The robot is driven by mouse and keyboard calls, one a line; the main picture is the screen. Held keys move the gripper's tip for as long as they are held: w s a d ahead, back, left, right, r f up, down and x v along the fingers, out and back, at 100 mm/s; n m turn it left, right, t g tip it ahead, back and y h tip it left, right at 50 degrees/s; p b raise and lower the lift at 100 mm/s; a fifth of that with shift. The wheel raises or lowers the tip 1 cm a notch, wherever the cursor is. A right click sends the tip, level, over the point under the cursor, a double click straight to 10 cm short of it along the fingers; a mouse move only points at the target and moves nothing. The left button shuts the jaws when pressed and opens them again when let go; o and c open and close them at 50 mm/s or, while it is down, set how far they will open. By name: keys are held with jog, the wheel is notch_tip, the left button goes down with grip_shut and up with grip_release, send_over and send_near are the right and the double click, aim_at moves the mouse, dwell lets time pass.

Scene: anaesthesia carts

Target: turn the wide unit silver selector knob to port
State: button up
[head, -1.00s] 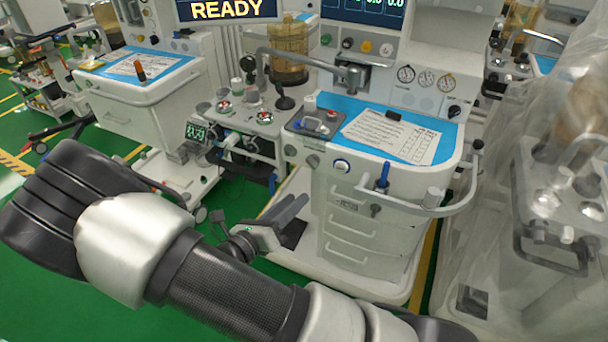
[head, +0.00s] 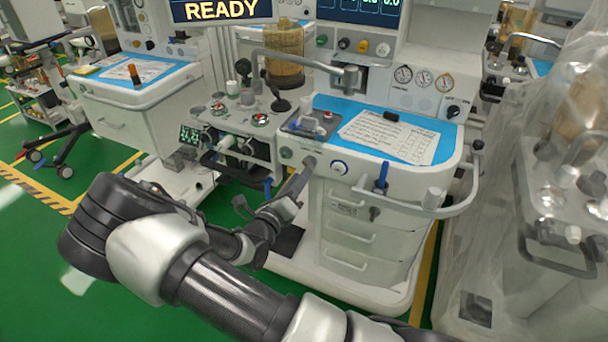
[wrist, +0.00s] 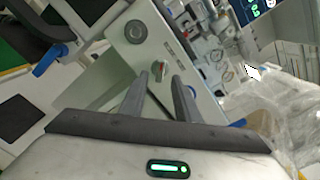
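The wide unit (head: 362,222) is the white cart in the middle of the head view, with a blue top and drawers. Its silver selector knob (head: 310,161) is on the front panel, left of a blue-ringed knob (head: 339,168). In the wrist view the small silver knob (wrist: 160,70) with a red mark lies just beyond the fingertips, between their lines. My gripper (wrist: 158,82) is open and empty, its two dark fingers on either side of the knob's line. In the head view my gripper (head: 299,181) reaches up to the panel. Contact and the knob's exact setting cannot be told.
A round dark-ringed fitting (wrist: 135,32) is near the knob on the panel. A blue-handled part (head: 381,178) and a curved rail (head: 425,211) stick out at right. A narrower cart (head: 140,100) stands at left. Green floor is open at lower left.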

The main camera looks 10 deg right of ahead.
aim_at(309, 164)
jog(key=x, duration=0.3)
jog(key=shift+w+d, duration=0.2)
jog(key=shift+w, duration=0.05)
grip_shut()
